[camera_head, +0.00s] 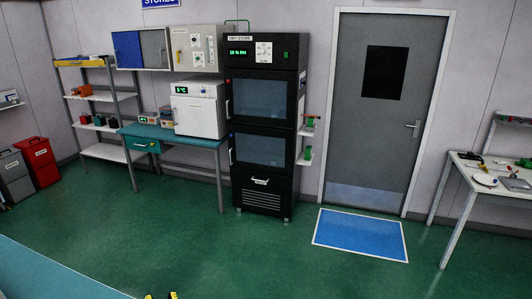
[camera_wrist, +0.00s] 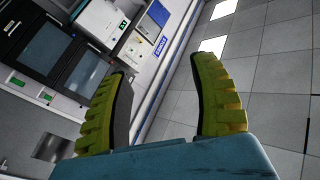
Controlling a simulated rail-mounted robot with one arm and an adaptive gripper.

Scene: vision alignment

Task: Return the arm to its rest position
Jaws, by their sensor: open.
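My gripper (camera_wrist: 162,106) shows in the wrist view with its two yellow-green ribbed fingers wide apart and nothing between them. Its teal body fills the bottom of that view. The wrist view is tilted, with the black cabinet at the left and the tiled ceiling at the right. In the head view only small yellow tips of my gripper (camera_head: 161,296) show at the bottom edge. The rest of the arm is hidden below that edge.
A black dry-store cabinet (camera_head: 262,180), a teal bench (camera_head: 205,142) with a white oven (camera_head: 199,112), and shelves stand along the back wall. A grey door (camera_head: 375,150) has a blue mat (camera_head: 360,233) before it. A white table (camera_head: 495,170) stands right. The green floor between is clear.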

